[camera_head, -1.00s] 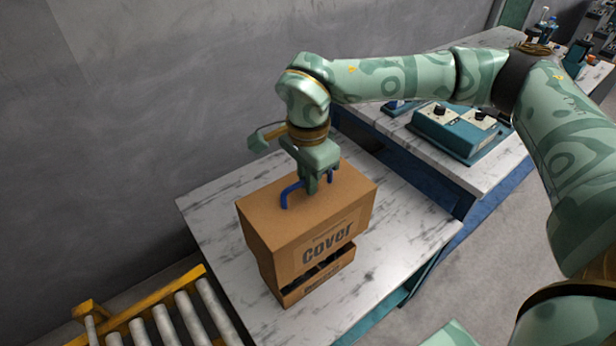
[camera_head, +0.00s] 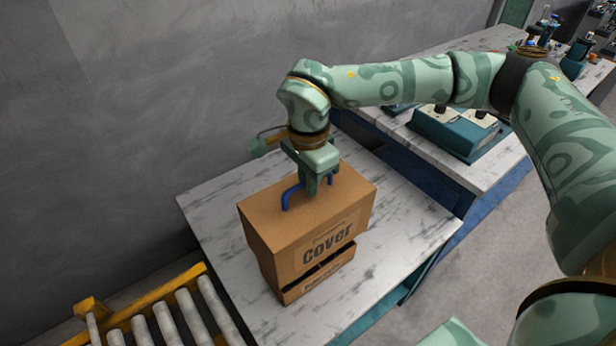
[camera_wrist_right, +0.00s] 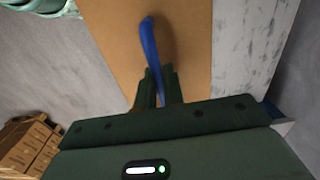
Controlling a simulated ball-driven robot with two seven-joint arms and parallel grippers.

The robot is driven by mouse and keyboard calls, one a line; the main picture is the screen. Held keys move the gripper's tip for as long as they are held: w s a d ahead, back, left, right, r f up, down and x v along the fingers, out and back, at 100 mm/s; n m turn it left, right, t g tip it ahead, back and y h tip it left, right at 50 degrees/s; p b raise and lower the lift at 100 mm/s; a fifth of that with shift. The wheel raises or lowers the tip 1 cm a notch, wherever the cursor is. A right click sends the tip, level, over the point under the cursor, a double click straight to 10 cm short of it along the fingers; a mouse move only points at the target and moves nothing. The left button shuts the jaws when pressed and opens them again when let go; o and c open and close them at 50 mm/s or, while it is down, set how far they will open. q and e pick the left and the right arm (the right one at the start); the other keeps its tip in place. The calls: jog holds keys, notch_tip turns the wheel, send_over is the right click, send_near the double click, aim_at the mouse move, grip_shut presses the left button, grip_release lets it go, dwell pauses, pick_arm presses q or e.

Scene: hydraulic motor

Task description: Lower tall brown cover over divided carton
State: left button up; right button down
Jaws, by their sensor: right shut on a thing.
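The tall brown cover (camera_head: 290,235), marked "Cover" and with a blue handle on top, is over the divided carton (camera_head: 318,280). Only a low front strip of the carton shows below the cover's edge, with a dark gap between them; its dividers are hidden. My right gripper (camera_head: 312,192) is shut on the cover's blue handle. In the right wrist view the blue handle (camera_wrist_right: 150,50) runs between the fingers above the brown top. My left gripper is not in view.
The carton stands on a marble-topped table (camera_head: 215,200) with bare surface around it. A roller conveyor (camera_head: 165,322) is at the lower left. A teal device (camera_head: 455,133) sits on a second bench at the upper right. A grey wall is behind.

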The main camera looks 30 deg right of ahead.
aim_at(308, 205)
pick_arm(q)
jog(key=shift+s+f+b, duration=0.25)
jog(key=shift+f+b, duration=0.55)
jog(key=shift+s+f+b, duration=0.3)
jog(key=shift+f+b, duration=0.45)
jog(key=shift+b, duration=0.1)
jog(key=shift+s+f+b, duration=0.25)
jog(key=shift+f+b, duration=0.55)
pick_arm(e)
notch_tip(308, 205, down, 14)
dwell(0.5)
jog(key=c, duration=0.9)
grip_release()
jog(key=shift+c, duration=0.2)
notch_tip(308, 205, up, 7)
jog(key=p, duration=0.6)
jog(key=shift+r, duration=0.1)
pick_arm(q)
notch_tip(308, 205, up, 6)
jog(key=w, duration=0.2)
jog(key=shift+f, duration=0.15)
